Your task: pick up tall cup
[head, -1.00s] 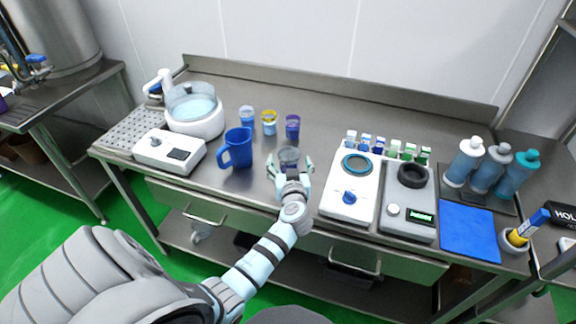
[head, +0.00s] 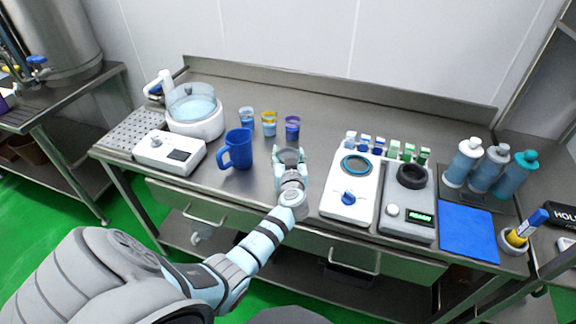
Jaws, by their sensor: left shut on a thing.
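The tall cup (head: 289,154) is a clear, greyish cup standing upright near the middle of the steel table. My left gripper (head: 289,161) is shut on it, with a finger on each side. The gripper hides the cup's lower part, so I cannot tell whether its base touches the table. My right gripper is not in view.
A blue pitcher (head: 238,149) stands left of the gripper. Behind are small cups with blue (head: 247,118), yellow (head: 269,123) and purple (head: 292,128) parts. A white hotplate (head: 352,186) stands close on the right.

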